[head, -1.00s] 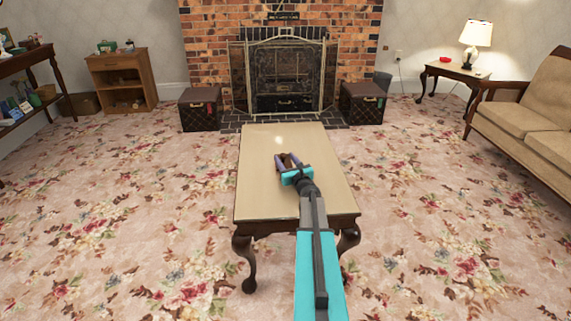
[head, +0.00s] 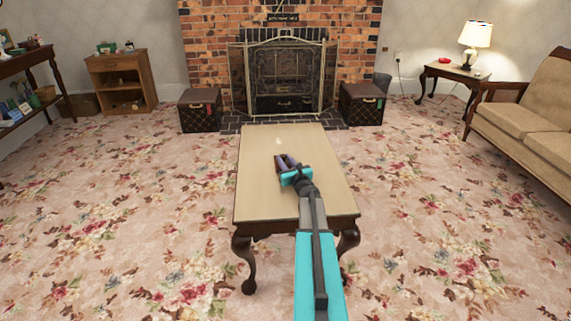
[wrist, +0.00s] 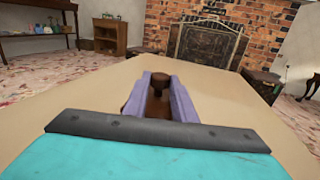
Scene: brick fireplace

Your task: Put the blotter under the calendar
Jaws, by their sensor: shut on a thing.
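The blotter appears to be a dark brown wooden piece with a round knob (wrist: 158,77), between my gripper's two purple fingers in the wrist view. My gripper (head: 286,160) is low over the middle of the table top in the head view. It is shut on the blotter, whose lower part is mostly hidden by the fingers. I cannot tell whether the blotter touches the table. I cannot make out the calendar in either view.
A small cabinet (head: 121,82) and a dark side table (head: 30,75) with small items stand at the left. Trunks flank the fireplace (head: 285,75). A lamp table (head: 455,72) and sofa (head: 525,105) are at the right.

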